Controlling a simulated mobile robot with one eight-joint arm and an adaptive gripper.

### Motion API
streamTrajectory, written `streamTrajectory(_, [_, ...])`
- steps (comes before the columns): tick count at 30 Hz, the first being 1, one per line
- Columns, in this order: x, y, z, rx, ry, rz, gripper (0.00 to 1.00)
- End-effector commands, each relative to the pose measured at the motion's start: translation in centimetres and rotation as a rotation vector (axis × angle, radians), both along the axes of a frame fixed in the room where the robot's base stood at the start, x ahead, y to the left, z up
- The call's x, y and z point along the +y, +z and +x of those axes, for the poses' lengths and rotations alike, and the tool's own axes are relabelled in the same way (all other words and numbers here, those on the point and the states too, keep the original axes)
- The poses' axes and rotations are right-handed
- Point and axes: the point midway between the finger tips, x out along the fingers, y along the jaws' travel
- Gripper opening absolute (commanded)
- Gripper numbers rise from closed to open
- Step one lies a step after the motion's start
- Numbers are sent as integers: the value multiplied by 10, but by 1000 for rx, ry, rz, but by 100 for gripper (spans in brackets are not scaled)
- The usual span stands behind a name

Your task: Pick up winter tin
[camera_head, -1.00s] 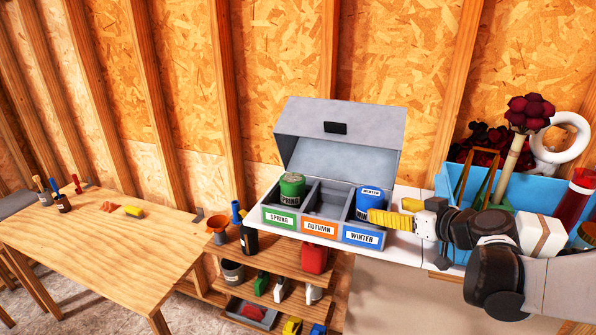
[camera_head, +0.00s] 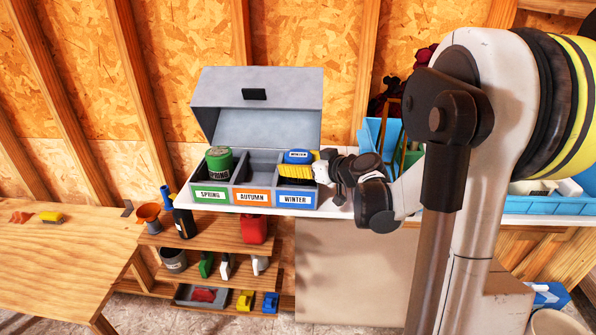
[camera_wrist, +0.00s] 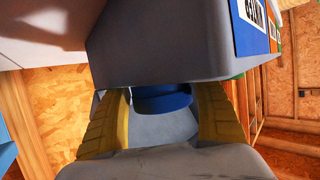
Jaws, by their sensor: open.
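The blue winter tin (camera_head: 298,156) sits upright in the right compartment, labelled WINTER, of an open grey box (camera_head: 296,92). My gripper (camera_head: 294,169) is open, with its yellow fingers at that compartment, in front of the tin and partly covering it. In the wrist view, the two yellow fingers of my gripper (camera_wrist: 160,118) stand apart, and the tin's blue side (camera_wrist: 162,103) shows between them, partly hidden by the box wall (camera_wrist: 165,45). I cannot tell whether the fingers touch the tin.
A green spring tin (camera_head: 219,160) stands in the left compartment; the middle AUTUMN compartment looks empty. The box's raised lid is behind. A shelf (camera_head: 205,238) with bottles is below, a wooden table (camera_head: 75,262) at left, and a blue crate (camera_head: 555,204) at right.

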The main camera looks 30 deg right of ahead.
Motion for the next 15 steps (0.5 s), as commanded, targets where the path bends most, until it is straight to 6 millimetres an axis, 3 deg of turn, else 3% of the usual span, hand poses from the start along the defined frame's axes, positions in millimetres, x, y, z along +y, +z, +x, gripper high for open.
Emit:
streamTrajectory(5, [0,0,0,0,0,0,77])
streamTrajectory(10, [0,0,0,0,0,0,30])
streamTrajectory(15, [0,0,0,0,0,1,29])
